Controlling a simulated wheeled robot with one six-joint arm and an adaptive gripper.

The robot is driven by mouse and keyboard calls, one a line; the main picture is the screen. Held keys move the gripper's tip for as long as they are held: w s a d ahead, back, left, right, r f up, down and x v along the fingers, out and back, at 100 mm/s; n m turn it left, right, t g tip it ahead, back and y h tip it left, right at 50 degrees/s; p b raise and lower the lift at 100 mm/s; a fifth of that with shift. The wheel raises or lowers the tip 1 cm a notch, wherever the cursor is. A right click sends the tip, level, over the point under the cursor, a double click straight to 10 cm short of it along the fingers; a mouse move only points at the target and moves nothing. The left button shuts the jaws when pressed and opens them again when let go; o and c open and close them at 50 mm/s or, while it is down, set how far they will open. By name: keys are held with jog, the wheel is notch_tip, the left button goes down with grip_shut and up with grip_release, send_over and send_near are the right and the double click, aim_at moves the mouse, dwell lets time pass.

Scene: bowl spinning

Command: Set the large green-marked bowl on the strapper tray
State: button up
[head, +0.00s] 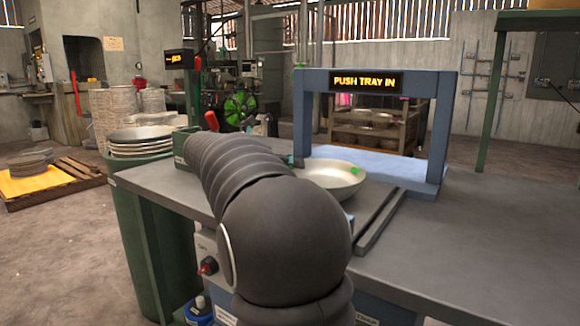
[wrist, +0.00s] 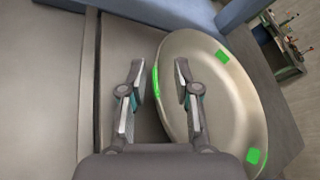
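The large bowl (head: 333,177) is pale metal with a green mark on its rim. It sits in front of the blue strapper frame (head: 448,135), partly hidden by my arm. In the wrist view, the bowl (wrist: 215,100) shows several green marks. My gripper (wrist: 160,70) is open, with one finger outside the near rim and the other over the bowl's inside; gaps show beside the rim. My arm hides the gripper in the head view. A light blue surface (head: 385,172) lies under the frame. I cannot tell whether a separate tray is under the bowl.
The frame's sign (head: 366,81) reads "PUSH TRAY IN". A dark rail (head: 378,222) runs along the grey table (head: 470,255), whose right part is clear. A green drum (head: 150,220) with stacked bowls (head: 142,140) stands to the left.

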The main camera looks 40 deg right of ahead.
jog(key=shift+a+r, duration=0.1)
jog(key=shift+r, duration=0.1)
jog(key=p+v, duration=0.1)
jog(key=v, duration=0.9)
jog(key=shift+w+a+r, duration=0.1)
jog(key=shift+v, duration=0.75)
